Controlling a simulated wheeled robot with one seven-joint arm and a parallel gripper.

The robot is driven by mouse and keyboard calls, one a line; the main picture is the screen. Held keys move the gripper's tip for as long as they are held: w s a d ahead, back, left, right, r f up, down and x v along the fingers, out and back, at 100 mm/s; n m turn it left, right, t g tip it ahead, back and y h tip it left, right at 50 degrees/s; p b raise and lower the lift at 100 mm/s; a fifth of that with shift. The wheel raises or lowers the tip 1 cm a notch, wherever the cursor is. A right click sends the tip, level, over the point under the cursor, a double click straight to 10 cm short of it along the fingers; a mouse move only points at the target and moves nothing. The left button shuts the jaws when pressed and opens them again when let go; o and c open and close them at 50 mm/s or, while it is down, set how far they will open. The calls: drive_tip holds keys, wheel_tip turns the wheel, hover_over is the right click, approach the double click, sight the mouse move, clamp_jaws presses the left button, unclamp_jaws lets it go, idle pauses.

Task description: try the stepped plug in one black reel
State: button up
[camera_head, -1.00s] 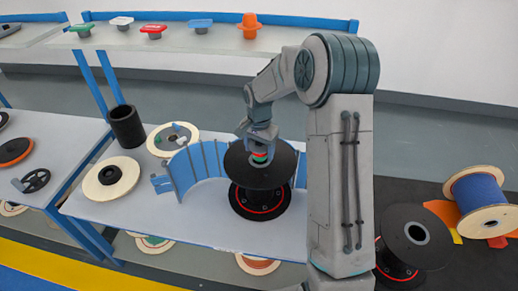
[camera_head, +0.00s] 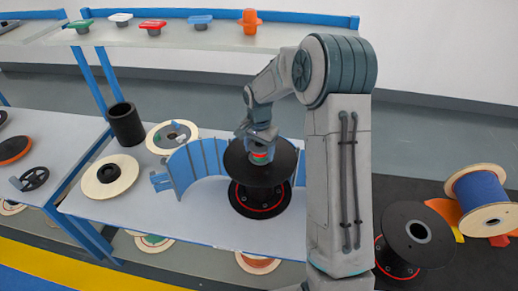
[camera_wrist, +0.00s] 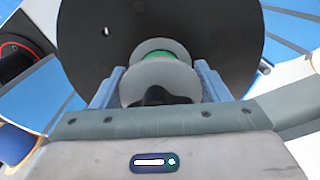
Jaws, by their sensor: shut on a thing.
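The black reel (camera_head: 283,172) stands upright on the table, its wide flange on top and a red ring round its lower flange. My gripper (camera_head: 261,150) is over the middle of this flange, shut on the stepped plug (camera_head: 261,158). In the wrist view the plug (camera_wrist: 160,82) shows stacked grey discs with a green band, between my two blue fingers. The black flange (camera_wrist: 85,35) lies right behind it. The plug's lower end and the reel's bore are hidden, so I cannot tell how deep it sits.
A curved blue fence (camera_head: 187,172) stands left of the reel. A black tube (camera_head: 126,125) and pale reels (camera_head: 110,178) are further left. Several coloured plugs (camera_head: 152,27) stand on the shelf above. Another black reel (camera_head: 410,236) and a blue cable reel (camera_head: 480,192) are at right.

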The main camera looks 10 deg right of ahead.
drive_tip(key=shift+f+b, duration=0.4)
drive_tip(key=shift+f, duration=0.2)
drive_tip(key=o, duration=1.1)
drive_tip(key=shift+o, duration=0.2)
drive_tip(key=shift+r, duration=0.1)
wheel_tip(320, 180, up, 13)
drive_tip(key=shift+f, duration=0.1)
drive_tip(key=shift+r, duration=0.45)
drive_tip(key=shift+s+r, duration=0.2)
drive_tip(key=s+r+n+t, duration=0.1)
drive_tip(key=s+n, duration=0.7)
drive_tip(key=s, duration=1.9)
drive_tip(key=shift+s+d+r+n+t, duration=0.2)
drive_tip(key=shift+s+r+n+t, duration=0.2)
drive_tip(key=shift+t, duration=0.5)
